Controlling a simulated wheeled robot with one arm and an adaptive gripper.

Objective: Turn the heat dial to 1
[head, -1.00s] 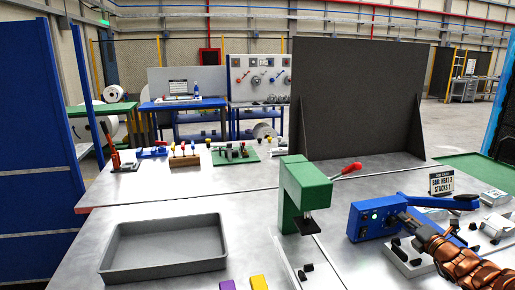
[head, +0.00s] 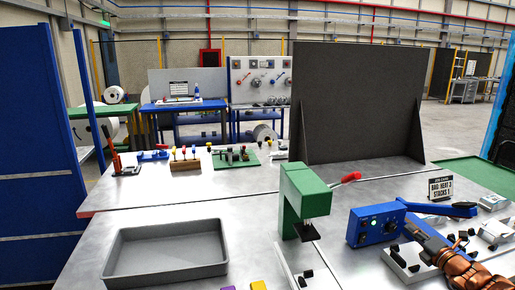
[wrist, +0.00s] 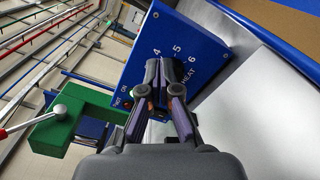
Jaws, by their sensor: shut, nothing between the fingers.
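The blue control box (head: 375,224) stands on the bench at the right in the head view, under a blue lever arm. In the wrist view its blue face (wrist: 196,32) fills the middle, with the numbers 4, 5 and 6 and the word HEAT. My gripper (wrist: 165,64) is shut and empty, its fingertips in front of the numbered face. The fingers hide the heat dial and its pointer, so I cannot tell its setting or whether they touch it. In the head view my gripper (head: 411,231) is at the box's right side, partly hidden by my arm.
A green press-like stand (head: 302,200) with a red-knobbed lever (head: 350,177) is left of the box. A grey tray (head: 168,278) lies at the left. White fixtures with black clamps surround my arm.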

